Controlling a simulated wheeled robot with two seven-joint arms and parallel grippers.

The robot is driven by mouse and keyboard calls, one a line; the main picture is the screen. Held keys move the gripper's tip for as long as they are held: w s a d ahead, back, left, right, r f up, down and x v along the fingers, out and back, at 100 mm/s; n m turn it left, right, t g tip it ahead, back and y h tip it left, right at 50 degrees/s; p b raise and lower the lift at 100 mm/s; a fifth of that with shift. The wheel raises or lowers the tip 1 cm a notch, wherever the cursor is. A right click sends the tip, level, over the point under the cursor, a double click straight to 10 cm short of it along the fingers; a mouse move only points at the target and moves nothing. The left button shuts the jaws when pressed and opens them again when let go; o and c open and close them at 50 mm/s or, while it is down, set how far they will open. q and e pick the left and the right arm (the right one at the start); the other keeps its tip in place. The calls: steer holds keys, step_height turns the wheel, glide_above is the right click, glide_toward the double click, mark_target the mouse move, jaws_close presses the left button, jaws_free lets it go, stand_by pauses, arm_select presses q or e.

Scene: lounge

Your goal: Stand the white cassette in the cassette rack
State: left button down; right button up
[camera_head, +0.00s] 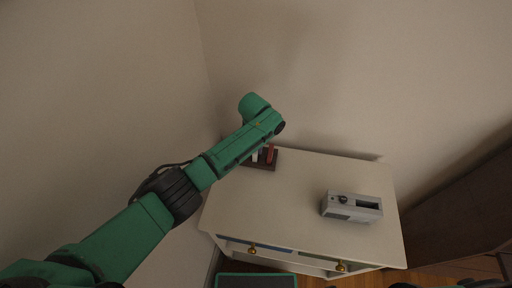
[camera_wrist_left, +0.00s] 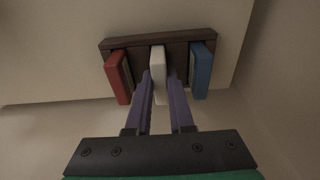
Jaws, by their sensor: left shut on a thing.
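The white cassette (camera_wrist_left: 158,62) is between the fingertips of my left gripper (camera_wrist_left: 159,80), which is shut on it. It lines up with the middle of the dark brown cassette rack (camera_wrist_left: 135,42), between a red cassette (camera_wrist_left: 118,77) and a blue cassette (camera_wrist_left: 201,70) standing in it. Its end overlaps the rack; I cannot tell how deep it sits. In the head view, the rack (camera_head: 262,167) is at the dresser's back left, partly behind my left arm, with the red cassette (camera_head: 270,155) and a sliver of white (camera_head: 254,157) showing. The left fingers are hidden there.
The rack stands on a cream dresser (camera_head: 285,210) with brass knobs, close to the walls. A grey cassette player (camera_head: 352,207) lies on its right side. The dresser top between rack and player is clear.

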mark_target(255, 152)
arm_select(q)
steer(key=shift+f, duration=0.1)
steer(key=c, duration=0.7)
jaws_free()
steer(key=r, duration=0.4)
steer(key=s+r, duration=0.1)
steer(key=r, duration=0.9)
steer(key=shift+s+a+r, duration=0.15)
steer(key=shift+s+r, duration=0.05)
steer(key=shift+s, duration=0.15)
